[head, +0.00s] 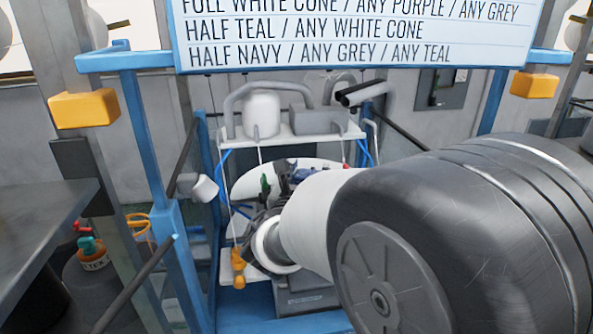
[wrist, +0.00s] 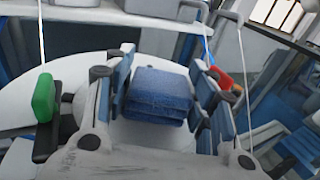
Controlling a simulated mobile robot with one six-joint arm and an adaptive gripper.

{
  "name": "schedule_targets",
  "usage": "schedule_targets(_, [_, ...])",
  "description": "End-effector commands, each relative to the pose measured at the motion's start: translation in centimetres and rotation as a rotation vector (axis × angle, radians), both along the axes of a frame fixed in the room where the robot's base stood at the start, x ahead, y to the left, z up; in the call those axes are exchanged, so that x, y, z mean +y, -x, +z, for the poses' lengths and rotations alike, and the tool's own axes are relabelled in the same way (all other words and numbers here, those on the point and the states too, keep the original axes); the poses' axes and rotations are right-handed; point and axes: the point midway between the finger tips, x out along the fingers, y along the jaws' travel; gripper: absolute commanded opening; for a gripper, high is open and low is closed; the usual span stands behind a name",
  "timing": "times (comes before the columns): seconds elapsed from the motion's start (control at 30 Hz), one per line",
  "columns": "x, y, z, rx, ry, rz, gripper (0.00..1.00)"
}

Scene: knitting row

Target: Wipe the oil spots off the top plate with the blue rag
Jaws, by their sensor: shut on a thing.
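The blue rag (wrist: 158,95), a folded block, sits between the two fingers of my gripper (wrist: 160,80) in the wrist view. My gripper is shut on it. In the head view my gripper (head: 290,180) is mostly behind my own arm, and a bit of blue shows at its tip. The white rounded top plate (wrist: 70,72) lies beyond and around the rag in the wrist view. It also shows behind the gripper in the head view (head: 247,184). I cannot tell whether the rag touches the plate. I cannot make out any oil spots; much of the plate is hidden.
A white shelf (head: 290,138) with a white canister (head: 262,114) and a grey box stands above the plate. Blue frame posts (head: 150,150) flank the machine. A green part (wrist: 44,98) and a red part (wrist: 220,78) sit either side of the gripper.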

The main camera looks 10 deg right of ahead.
Motion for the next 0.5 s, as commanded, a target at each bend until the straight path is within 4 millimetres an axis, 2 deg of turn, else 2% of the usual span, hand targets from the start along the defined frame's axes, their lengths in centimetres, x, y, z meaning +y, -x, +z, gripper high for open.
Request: schedule_targets(0.5, [0.00,-0.01,-1.09,0.000,0.000,0.000,0.32])
